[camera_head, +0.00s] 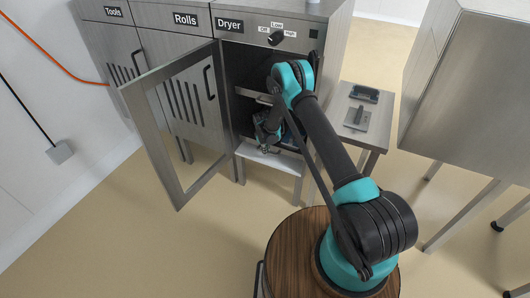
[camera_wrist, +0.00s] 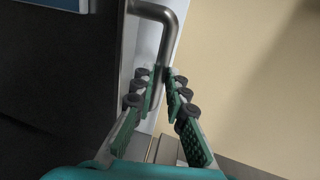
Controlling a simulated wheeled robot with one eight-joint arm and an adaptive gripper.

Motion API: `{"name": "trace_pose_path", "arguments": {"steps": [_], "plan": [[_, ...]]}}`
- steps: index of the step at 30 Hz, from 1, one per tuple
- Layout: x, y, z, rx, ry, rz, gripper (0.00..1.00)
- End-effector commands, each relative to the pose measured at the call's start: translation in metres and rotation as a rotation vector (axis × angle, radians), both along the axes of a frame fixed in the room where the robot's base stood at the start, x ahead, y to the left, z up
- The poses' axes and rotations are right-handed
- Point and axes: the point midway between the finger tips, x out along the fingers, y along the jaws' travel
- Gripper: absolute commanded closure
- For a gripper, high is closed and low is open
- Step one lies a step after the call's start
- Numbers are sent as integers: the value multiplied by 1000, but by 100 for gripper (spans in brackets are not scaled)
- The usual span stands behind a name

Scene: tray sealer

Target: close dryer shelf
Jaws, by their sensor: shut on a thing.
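The dryer (camera_head: 290,45) stands at the back with its framed door (camera_head: 139,105) swung wide open to the left. A pale shelf (camera_head: 285,163) sticks out at the bottom of the dryer opening. Another shelf edge (camera_head: 250,94) shows higher inside, partly hidden by my arm. My gripper (camera_head: 264,144) is low at the front of the opening, over the pale shelf. In the wrist view, my gripper (camera_wrist: 160,76) has its green padded fingers on either side of a grey bent bar handle (camera_wrist: 164,42), shut on its lower part. The handle sits against a pale panel.
Cabinets labelled Tools and Rolls (camera_head: 170,45) stand left of the dryer. A small metal side table (camera_head: 361,115) holding a dark-handled item (camera_head: 364,94) is at the right. A large metal machine (camera_head: 470,95) stands farther right. Floor is clear at the front left.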

Motion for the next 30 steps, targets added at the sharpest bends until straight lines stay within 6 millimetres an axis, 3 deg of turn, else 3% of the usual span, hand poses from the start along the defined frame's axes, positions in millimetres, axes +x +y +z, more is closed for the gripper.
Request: {"name": "trace_pose_path", "arguments": {"steps": [13, 14, 18, 30], "plan": [[6, -1, 1, 1, -7, 1, 100], [6, -2, 1, 0, -6, 0, 83], [5, -1, 0, 0, -4, 0, 66], [3, 0, 6, 1, -1, 0, 66]]}}
